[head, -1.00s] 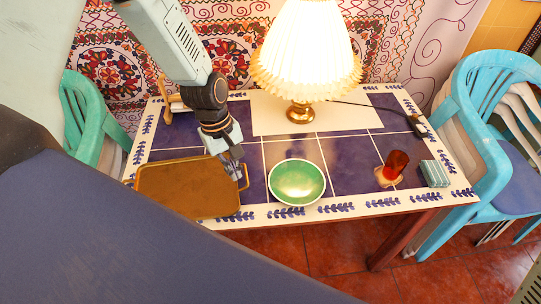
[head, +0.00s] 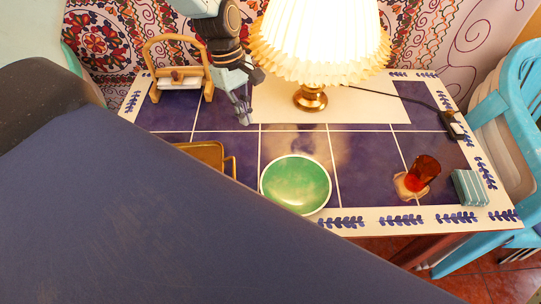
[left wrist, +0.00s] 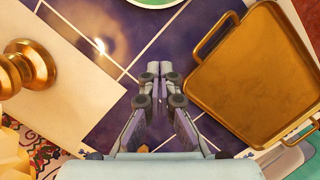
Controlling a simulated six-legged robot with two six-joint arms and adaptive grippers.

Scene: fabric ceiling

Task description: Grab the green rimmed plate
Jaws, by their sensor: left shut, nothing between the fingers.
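The green plate with a pale rim (head: 295,184) lies on the blue-tiled table (head: 355,150) near its front edge. In the left wrist view only part of the plate's pale rim (left wrist: 155,4) shows at the top edge. My left gripper (head: 245,118) is behind and to the left of the plate, apart from it. Its fingers (left wrist: 160,78) are shut with nothing between them, above bare tiles. My right gripper is not in view.
A brass tray (head: 208,153) lies left of the plate, partly hidden by my body. A lit lamp (head: 311,97) stands behind the plate. A red glass (head: 421,174) and striped box (head: 469,188) are to the right. A wooden stand (head: 180,75) is back left.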

